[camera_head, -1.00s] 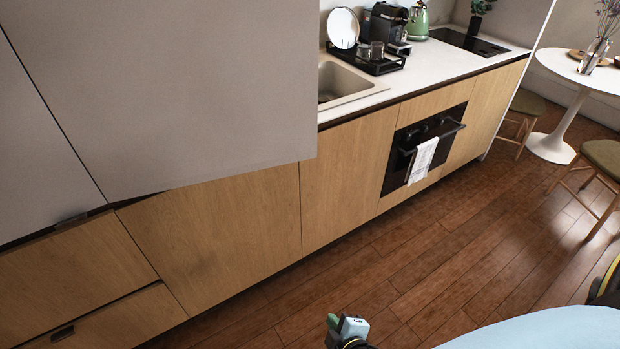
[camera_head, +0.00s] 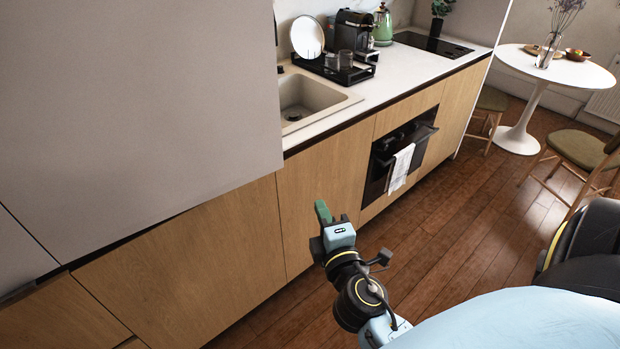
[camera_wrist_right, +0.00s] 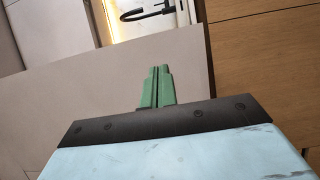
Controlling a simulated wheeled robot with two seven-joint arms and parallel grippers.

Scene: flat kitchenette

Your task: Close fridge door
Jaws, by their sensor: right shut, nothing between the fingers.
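The fridge door appears to be the large plain grey panel (camera_head: 150,110) that fills the upper left of the head view. Its lower edge stands out over the wooden fronts, with a thin dark gap at its lower left; I cannot tell how far open it is. My right gripper (camera_head: 322,212) is right of and below the panel, in front of the wooden cabinets. Its green fingers are shut together and empty. In the right wrist view the shut fingers (camera_wrist_right: 158,86) show against a broad grey panel (camera_wrist_right: 70,120); contact cannot be told. My left gripper is not in view.
A counter with a sink (camera_head: 305,100), dish rack (camera_head: 340,70) and coffee machine (camera_head: 355,32) runs beyond the panel. An oven (camera_head: 400,155) with a towel is below. A round white table (camera_head: 560,68) and chairs stand at the right. The wooden floor (camera_head: 450,220) is clear between.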

